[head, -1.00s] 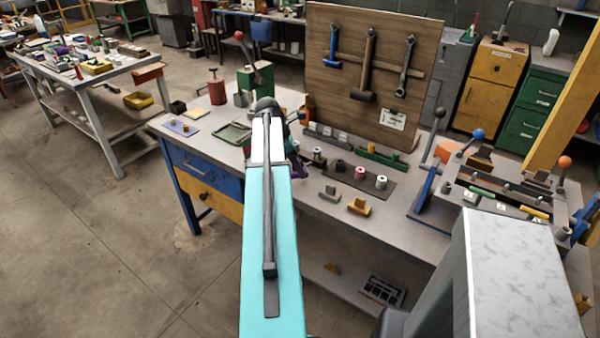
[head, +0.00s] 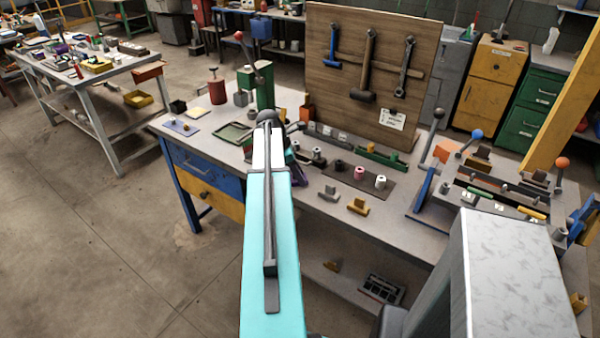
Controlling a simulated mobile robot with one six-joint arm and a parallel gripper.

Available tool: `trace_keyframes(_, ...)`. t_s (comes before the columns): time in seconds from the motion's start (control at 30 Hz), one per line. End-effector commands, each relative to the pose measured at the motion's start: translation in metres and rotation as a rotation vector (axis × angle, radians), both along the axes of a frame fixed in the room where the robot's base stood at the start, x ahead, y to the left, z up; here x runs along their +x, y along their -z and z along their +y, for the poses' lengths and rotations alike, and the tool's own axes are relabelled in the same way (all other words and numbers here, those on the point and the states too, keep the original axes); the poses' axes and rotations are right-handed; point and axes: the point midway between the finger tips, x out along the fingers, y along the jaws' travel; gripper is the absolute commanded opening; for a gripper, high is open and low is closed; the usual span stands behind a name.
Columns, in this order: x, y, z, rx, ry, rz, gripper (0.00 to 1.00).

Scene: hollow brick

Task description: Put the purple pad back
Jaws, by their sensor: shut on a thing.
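My gripper (head: 293,156) is mostly hidden behind my teal arm, over the middle of the workbench (head: 325,208). A small piece of dark purple shows at it, beside the arm's right edge. This looks like the purple pad (head: 291,159), held in the shut jaws; its full shape and the fingertips are hidden. A flat lavender-blue pad (head: 178,128) with small things on it lies at the bench's left end.
A green-rimmed tray (head: 233,134) lies left of my arm. A green lever press (head: 262,88) stands behind it. A dark plate (head: 352,180) with small cylinders lies to the right. A wooden tool board (head: 370,75) rises at the back. Lever fixtures (head: 490,185) fill the right end.

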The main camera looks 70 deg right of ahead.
Motion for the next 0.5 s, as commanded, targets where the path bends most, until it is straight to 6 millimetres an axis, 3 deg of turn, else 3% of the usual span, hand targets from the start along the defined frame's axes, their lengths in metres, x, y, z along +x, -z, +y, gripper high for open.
trace_keyframes(0.03,0.0000,0.0002,-0.0001,0.000,0.000,0.000,0.43)
trace_keyframes(0.13,-0.0001,0.0002,0.0000,0.000,0.000,0.000,0.57)
trace_keyframes(0.5,-0.0001,-0.0015,-0.0001,0.000,0.000,0.000,0.57)
